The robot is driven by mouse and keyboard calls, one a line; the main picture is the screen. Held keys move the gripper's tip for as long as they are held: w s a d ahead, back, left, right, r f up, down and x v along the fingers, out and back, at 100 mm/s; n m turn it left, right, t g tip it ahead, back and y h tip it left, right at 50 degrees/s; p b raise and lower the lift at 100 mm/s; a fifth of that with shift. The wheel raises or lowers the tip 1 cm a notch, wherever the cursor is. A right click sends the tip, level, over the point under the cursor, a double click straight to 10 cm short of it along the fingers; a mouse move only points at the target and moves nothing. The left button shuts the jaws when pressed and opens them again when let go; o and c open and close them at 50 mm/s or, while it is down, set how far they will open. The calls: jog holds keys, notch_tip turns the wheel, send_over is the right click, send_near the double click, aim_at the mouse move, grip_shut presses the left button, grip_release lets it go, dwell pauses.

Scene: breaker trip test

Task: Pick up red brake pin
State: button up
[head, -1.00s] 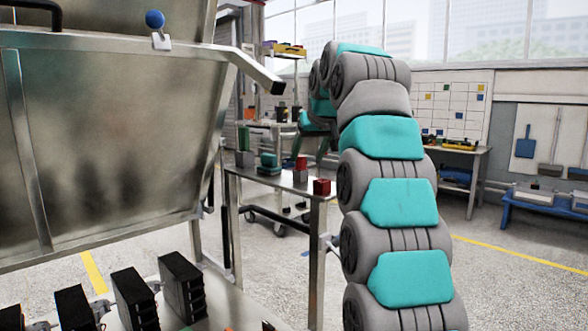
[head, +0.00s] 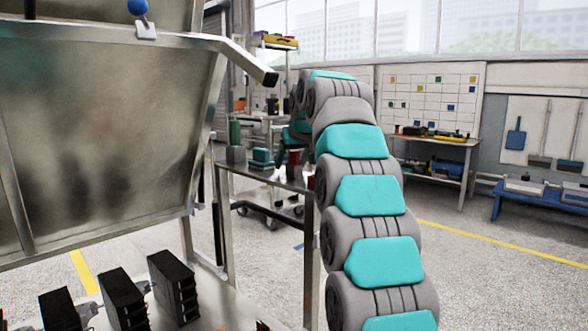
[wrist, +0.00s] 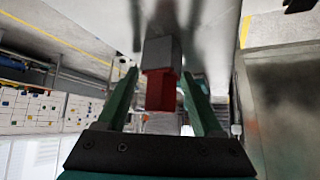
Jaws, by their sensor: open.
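The red brake pin (wrist: 162,92) shows in the wrist view between the two green fingers of my gripper (wrist: 160,76). The fingers are open, one on each side of the pin, with a gap visible at the sides. A grey block (wrist: 161,54) adjoins the pin's far end. In the head view a red piece (head: 294,157), apparently the same pin, stands in a grey holder on the metal table (head: 240,174). My arm hides part of this area, and my fingers cannot be made out there.
On the table stand a green cylinder in a grey block (head: 235,138) and a teal block (head: 262,157). Another red piece (head: 311,182) is mostly behind my arm. A large metal panel (head: 100,130) and several black breaker modules (head: 120,297) are at the left.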

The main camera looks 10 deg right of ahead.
jog(key=shift+c, duration=0.4)
grip_shut()
